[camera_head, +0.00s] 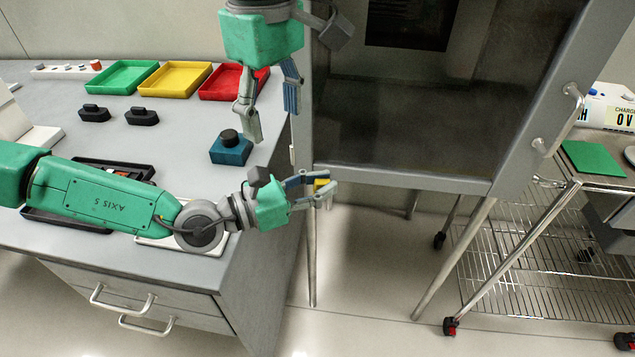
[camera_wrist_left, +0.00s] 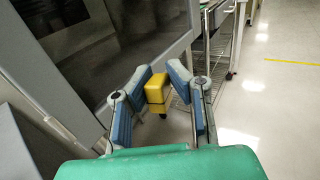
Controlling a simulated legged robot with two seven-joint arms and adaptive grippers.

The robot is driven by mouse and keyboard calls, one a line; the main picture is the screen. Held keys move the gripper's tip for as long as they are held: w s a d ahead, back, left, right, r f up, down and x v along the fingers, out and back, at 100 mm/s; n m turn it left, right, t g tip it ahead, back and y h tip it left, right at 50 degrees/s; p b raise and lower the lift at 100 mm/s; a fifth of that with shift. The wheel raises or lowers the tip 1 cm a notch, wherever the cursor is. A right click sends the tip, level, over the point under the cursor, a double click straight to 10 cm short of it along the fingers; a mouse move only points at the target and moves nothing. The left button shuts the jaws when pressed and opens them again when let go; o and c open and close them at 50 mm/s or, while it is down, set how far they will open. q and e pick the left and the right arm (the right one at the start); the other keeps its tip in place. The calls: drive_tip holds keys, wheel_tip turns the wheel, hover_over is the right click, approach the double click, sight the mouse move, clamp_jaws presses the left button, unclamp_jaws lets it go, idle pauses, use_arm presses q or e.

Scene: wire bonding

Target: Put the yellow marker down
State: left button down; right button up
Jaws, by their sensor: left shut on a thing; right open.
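The yellow marker (camera_head: 321,184) is held at the fingertips of my left gripper (camera_head: 318,188), past the right edge of the grey bench and over the floor. In the left wrist view the yellow marker (camera_wrist_left: 157,90) sits between the two blue-grey fingertips of my left gripper (camera_wrist_left: 160,82), which are shut on it. In the head view the fingers partly hide it. My right gripper (camera_head: 270,112) hangs from the top, open and empty, fingers pointing down near the bench's right edge.
Green (camera_head: 123,77), yellow (camera_head: 174,78) and red (camera_head: 226,82) trays line the bench's back. A teal block with a black knob (camera_head: 231,148) stands near its right edge. Two black knobbed pieces lie left of it. A cabinet with a dark glass front (camera_head: 420,110) stands right of my grippers.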

use_arm(q)
drive_tip(key=r+n+t+y, duration=0.1)
drive_tip(key=d+r+n+t+y, duration=0.1)
drive_tip(key=t, duration=0.1)
drive_tip(key=shift+w+r+n, duration=0.1)
drive_tip(key=shift+r+n, duration=0.2)
use_arm(e)
drive_tip(key=w+d+r+n, duration=0.6)
drive_tip(key=d+n, duration=0.1)
drive_tip(key=d, duration=0.1)
use_arm(q)
wheel_tip(320, 180, up, 8)
drive_tip(key=w+d+n+t+y, duration=0.1)
drive_tip(key=n+t+y, duration=0.5)
drive_tip(key=n+y, duration=0.3)
drive_tip(key=y, duration=0.4)
drive_tip(key=shift+w+d+n+y, duration=0.3)
drive_tip(key=shift+w+y, duration=0.1)
use_arm(e)
wheel_tip(320, 180, down, 12)
drive_tip(key=shift+w+f, duration=0.15)
drive_tip(key=shift+w, duration=0.1)
drive_tip(key=c, duration=1.1)
drive_tip(key=o, duration=1.1)
